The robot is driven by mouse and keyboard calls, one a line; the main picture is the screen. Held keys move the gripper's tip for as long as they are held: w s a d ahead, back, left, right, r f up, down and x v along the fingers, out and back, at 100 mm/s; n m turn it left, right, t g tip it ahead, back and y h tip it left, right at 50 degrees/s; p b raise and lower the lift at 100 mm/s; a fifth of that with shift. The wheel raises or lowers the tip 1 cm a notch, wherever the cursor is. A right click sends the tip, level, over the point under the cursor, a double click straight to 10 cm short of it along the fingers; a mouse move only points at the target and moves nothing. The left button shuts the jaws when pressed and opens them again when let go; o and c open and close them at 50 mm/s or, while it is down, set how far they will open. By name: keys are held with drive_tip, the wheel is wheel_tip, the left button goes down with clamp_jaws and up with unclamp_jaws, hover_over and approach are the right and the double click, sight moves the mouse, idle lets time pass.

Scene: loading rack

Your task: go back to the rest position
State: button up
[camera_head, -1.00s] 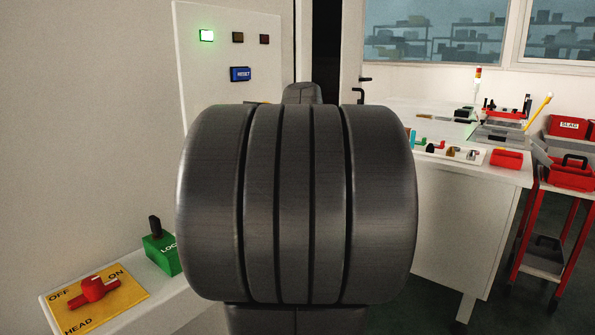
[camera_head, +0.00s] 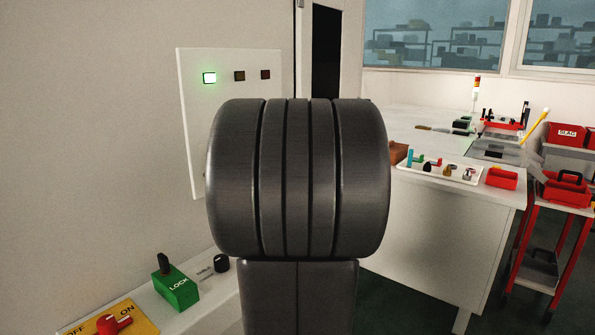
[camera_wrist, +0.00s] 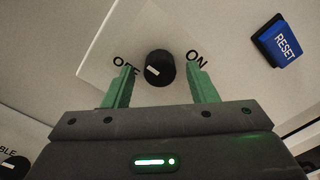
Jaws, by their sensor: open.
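My gripper (camera_wrist: 160,85) shows in the wrist view with its two green fingers spread apart and nothing between them touching either one. A black rotary knob (camera_wrist: 159,68) on a white OFF/ON plate (camera_wrist: 115,35) shows between and beyond the fingertips. A blue RESET button (camera_wrist: 279,42) is at the right of that view. In the head view my arm's dark joint fills the middle and hides the gripper and part of the white panel (camera_head: 192,140).
The panel's green lamp (camera_head: 209,78) is lit, with two dark lamps beside it. At lower left are a green LOCK block (camera_head: 176,290) and a red switch (camera_head: 113,323) on a yellow plate. A white bench (camera_head: 440,225) and a red cart (camera_head: 522,232) stand at right.

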drive_tip(key=m+p, duration=0.9)
drive_tip(key=p, duration=0.3)
drive_tip(key=shift+m, duration=0.4)
drive_tip(key=shift+s+f+p, duration=0.1)
drive_tip(key=shift+p, duration=0.2)
